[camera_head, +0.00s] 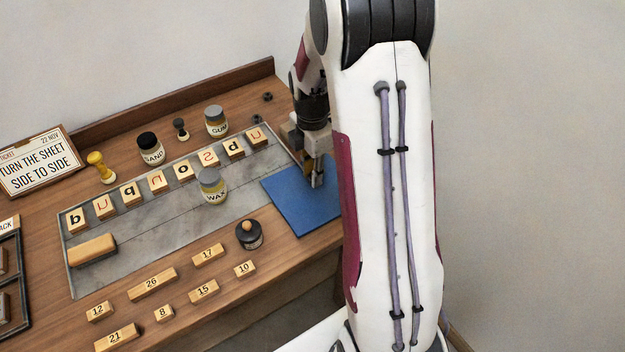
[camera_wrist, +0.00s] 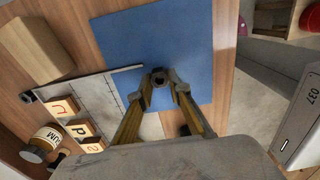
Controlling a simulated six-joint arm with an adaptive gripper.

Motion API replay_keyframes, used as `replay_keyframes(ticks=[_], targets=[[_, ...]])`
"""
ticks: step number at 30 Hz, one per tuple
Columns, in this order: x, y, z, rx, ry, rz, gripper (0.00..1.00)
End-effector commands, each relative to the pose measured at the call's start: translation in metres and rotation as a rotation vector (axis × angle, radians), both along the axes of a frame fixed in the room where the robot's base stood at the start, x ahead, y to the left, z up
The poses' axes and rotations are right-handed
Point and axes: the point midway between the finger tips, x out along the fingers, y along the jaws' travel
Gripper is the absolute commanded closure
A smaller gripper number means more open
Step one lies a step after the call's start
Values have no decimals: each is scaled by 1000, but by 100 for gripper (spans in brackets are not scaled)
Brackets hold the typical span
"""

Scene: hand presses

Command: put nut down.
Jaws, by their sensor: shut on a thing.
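A small dark nut (camera_wrist: 160,78) sits between the fingertips of my gripper (camera_wrist: 161,92) in the wrist view, with its hole showing. My gripper is shut on it. The blue mat (camera_wrist: 120,40) lies beneath them. In the head view my gripper (camera_head: 316,183) points down over the right part of the blue mat (camera_head: 290,208); my arm covers the mat's right side. The nut is hard to make out there. I cannot tell whether it touches the mat.
A grey metal plate (camera_head: 150,233) with several letter blocks lies left of the mat, with a wax jar (camera_head: 212,187) on it. Two small dark nuts (camera_head: 267,97) (camera_head: 253,113) lie at the back.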

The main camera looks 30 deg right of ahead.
Motion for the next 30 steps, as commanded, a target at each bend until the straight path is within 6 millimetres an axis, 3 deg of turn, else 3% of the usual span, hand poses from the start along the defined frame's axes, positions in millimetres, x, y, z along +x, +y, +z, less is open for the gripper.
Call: replay_keyframes(ticks=[9,25,26,27,30], targets=[[-1,0,-29,1,2,0,100],[0,0,-36,0,1,0,100],[0,0,-35,0,1,0,74],[0,0,-35,0,0,0,65],[0,0,-35,0,0,0,65]])
